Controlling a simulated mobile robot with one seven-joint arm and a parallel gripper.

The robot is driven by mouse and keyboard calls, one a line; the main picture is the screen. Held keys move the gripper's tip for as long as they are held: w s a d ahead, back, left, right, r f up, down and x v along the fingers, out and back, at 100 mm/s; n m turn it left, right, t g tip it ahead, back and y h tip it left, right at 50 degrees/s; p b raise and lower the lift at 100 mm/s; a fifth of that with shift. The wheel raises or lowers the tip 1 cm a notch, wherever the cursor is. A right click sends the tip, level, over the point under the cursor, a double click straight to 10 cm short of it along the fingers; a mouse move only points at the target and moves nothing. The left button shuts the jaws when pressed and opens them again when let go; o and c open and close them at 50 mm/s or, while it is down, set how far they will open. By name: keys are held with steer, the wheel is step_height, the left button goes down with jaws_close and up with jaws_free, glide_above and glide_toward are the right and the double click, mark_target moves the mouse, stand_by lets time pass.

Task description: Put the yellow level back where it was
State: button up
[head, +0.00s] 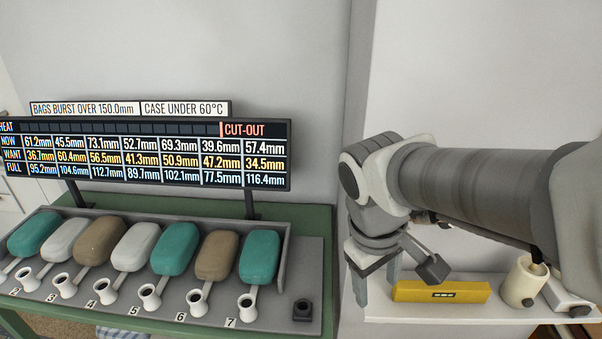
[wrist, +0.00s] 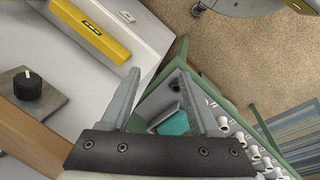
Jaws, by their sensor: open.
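The yellow level (head: 441,291) lies on the white shelf at the right in the head view, flat along its front edge. In the wrist view the level (wrist: 90,32) is at the upper left, with its dark label facing up. My gripper (head: 376,290) is just left of the level in the head view. In the wrist view my gripper (wrist: 158,72) has its fingers spread with nothing between them, and the level is apart from them, beyond the left finger.
A cream cup (head: 525,281) stands right of the level on the shelf (head: 420,311). A console with several coloured bags and a display board (head: 140,155) fills the left. A black knob (wrist: 27,86) on a grey plate is at the wrist view's left. Carpet (wrist: 240,50) lies below.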

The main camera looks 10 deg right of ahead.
steer(key=s+a+r+m+t+y, duration=0.2)
steer(key=a+r+m+t, duration=0.1)
steer(key=r+m+t, duration=0.1)
steer(key=shift+s+r, duration=0.15)
steer(key=shift+r, duration=0.4)
